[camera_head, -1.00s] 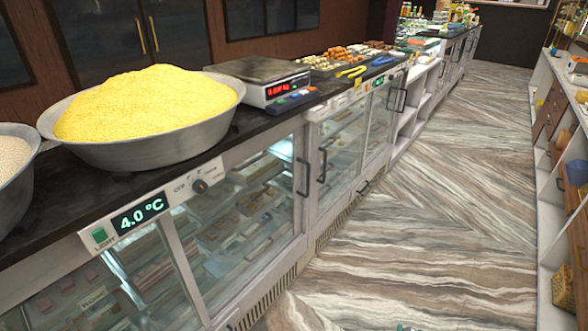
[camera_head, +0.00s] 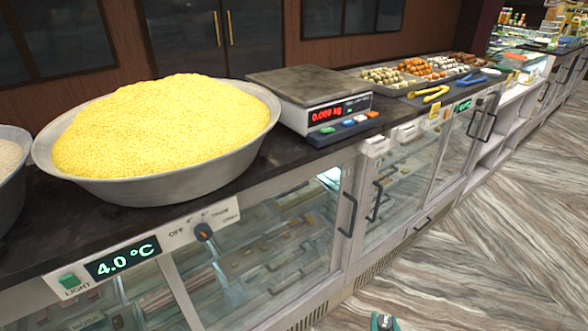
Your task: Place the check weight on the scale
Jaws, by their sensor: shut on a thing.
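The scale (camera_head: 310,91) stands on the dark counter right of the yellow bowl. It has a flat, empty dark-grey top plate and a white body. Its red display seems to read 0.000 kg, with coloured buttons in front. Only a small teal and dark tip of my gripper (camera_head: 383,322) shows at the bottom edge, over the floor, low and in front of the counter and well apart from the scale. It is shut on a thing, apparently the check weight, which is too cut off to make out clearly. No check weight shows on the counter.
A wide metal bowl (camera_head: 150,187) of yellow grains stands left of the scale, with another bowl (camera_head: 10,190) at the left edge. Yellow tongs (camera_head: 428,94) and sweet trays (camera_head: 398,79) lie to the right. The glass-fronted counter (camera_head: 270,240) has protruding handles. The floor (camera_head: 480,240) at right is clear.

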